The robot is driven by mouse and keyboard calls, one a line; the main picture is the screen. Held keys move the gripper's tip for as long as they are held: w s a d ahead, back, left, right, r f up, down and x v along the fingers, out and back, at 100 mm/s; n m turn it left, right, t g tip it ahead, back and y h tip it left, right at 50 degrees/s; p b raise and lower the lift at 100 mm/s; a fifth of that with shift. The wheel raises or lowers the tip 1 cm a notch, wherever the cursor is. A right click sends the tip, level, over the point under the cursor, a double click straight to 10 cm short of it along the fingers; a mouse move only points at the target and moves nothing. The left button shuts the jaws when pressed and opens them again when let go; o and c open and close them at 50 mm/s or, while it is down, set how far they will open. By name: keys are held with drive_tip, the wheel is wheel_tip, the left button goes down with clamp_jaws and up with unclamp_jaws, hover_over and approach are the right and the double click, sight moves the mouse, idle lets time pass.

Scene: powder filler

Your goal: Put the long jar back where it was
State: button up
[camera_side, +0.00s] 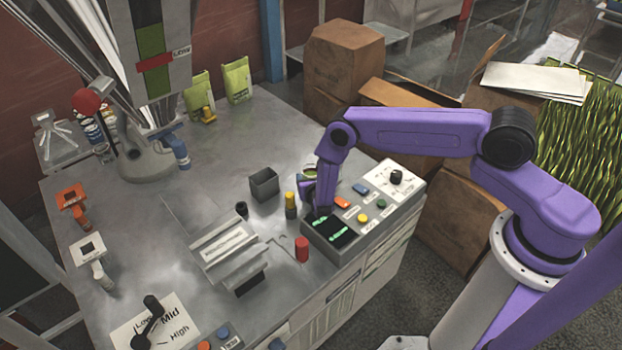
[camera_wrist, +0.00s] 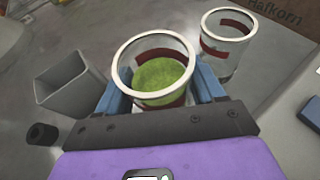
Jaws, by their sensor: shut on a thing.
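A clear glass jar (camera_wrist: 160,98) with a white rim, a dark red band and green powder inside sits between the fingers of my gripper (camera_wrist: 160,88) in the wrist view. My gripper is shut on it, with a blue finger on either side. In the side view the jar's rim and green content (camera_side: 309,172) show just left of my wrist. A second glass jar (camera_wrist: 228,45) with a red band, seemingly empty, stands to the upper right in the wrist view. My arm hides the second jar in the side view. I cannot tell whether the held jar touches the table.
A grey square cup (camera_side: 264,184) and a small black cylinder (camera_side: 241,209) stand left of my gripper. A yellow-topped cylinder (camera_side: 290,205), a red cylinder (camera_side: 302,249) and a control panel (camera_side: 350,222) are close by. The table's back middle is clear.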

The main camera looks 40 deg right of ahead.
drive_tip(key=shift+f, duration=0.1)
drive_tip(key=o, duration=1.3)
